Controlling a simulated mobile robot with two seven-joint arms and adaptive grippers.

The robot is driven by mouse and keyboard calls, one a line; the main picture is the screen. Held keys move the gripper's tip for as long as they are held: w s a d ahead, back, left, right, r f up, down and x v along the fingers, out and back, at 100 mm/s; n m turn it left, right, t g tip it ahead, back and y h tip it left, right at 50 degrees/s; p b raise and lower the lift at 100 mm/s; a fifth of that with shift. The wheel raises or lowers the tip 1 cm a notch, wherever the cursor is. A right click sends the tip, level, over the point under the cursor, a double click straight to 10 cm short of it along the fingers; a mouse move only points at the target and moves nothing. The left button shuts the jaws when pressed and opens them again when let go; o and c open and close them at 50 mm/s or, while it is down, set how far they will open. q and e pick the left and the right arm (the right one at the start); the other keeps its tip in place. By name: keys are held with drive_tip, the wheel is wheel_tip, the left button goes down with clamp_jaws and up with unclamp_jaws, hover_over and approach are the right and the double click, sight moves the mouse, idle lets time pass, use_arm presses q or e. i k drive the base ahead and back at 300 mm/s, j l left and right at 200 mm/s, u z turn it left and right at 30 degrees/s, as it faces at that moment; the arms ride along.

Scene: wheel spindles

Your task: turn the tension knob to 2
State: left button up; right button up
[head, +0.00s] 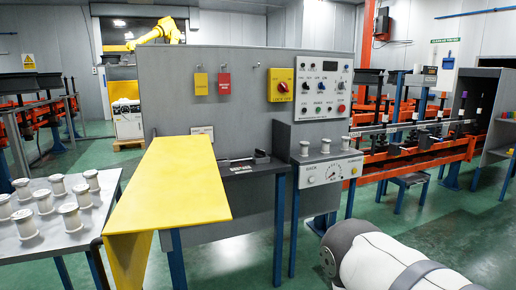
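A white control plate (331,172) is on the front of a grey box right of the yellow panel. In its middle is a round dial (333,173) with marks around it, perhaps the tension knob. Its numbers and pointer setting are too small to read. Smaller round parts sit at both ends of the plate, and their labels cannot be read clearly. Neither gripper is in view. Only a white and grey link of my own arm shows at the lower right, in front of and below the plate.
A yellow slanted panel (175,185) juts forward left of the box. A table (95,228) with several white spools stands at the left. A grey upright board carries a red switch (282,87) and a button panel (323,88).

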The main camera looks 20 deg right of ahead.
sight(260, 153)
drive_tip(key=l+u, duration=0.25)
drive_tip(key=l, duration=0.45)
drive_tip(key=k+l+u, duration=0.1)
drive_tip(key=l+u, duration=0.15)
drive_tip(key=l, duration=0.45)
drive_tip(key=i+l+u, duration=0.15)
drive_tip(key=l+u, duration=0.15)
drive_tip(key=l, duration=0.4)
drive_tip(key=l+u, duration=0.25)
drive_tip(key=l, duration=0.45)
